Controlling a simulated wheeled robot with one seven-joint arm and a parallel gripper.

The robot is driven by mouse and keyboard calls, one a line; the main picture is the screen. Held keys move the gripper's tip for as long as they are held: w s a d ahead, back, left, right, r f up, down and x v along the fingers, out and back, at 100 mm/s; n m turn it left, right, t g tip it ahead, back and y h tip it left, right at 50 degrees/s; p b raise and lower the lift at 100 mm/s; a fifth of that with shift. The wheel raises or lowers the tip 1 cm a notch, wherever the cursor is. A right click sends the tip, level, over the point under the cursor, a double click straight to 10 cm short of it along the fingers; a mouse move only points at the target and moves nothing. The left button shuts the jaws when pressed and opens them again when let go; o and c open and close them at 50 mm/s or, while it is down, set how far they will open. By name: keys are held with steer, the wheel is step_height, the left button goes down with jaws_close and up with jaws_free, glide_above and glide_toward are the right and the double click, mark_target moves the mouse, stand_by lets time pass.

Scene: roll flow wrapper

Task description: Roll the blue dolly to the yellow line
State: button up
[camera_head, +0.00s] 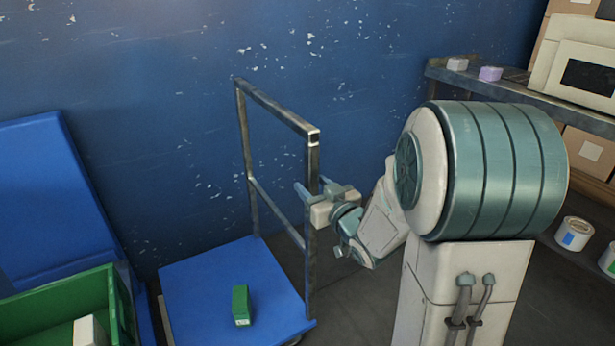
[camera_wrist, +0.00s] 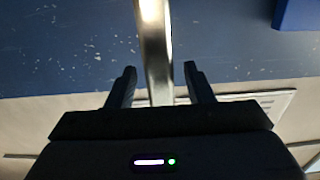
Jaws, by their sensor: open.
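The blue dolly (camera_head: 205,284) has a flat blue deck and an upright metal frame handle (camera_head: 275,109). It stands in front of the blue wall. My gripper (camera_head: 305,188) is at the handle's right-hand post, partway up. In the wrist view, the metal post (camera_wrist: 155,45) passes between my gripper's two fingers (camera_wrist: 159,84), with a gap seen on each side. The fingers are open. A small green box (camera_head: 241,305) stands on the dolly's deck. No yellow line shows in either view.
A green crate (camera_head: 117,305) with a white item inside stands left of the dolly, before a blue panel (camera_head: 45,190). At right, a shelf (camera_head: 560,98) holds small boxes and a white machine. A white can (camera_head: 573,235) is below. Dark floor shows right of the dolly.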

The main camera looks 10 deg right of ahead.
steer(key=shift+x, duration=1.4)
jaws_close()
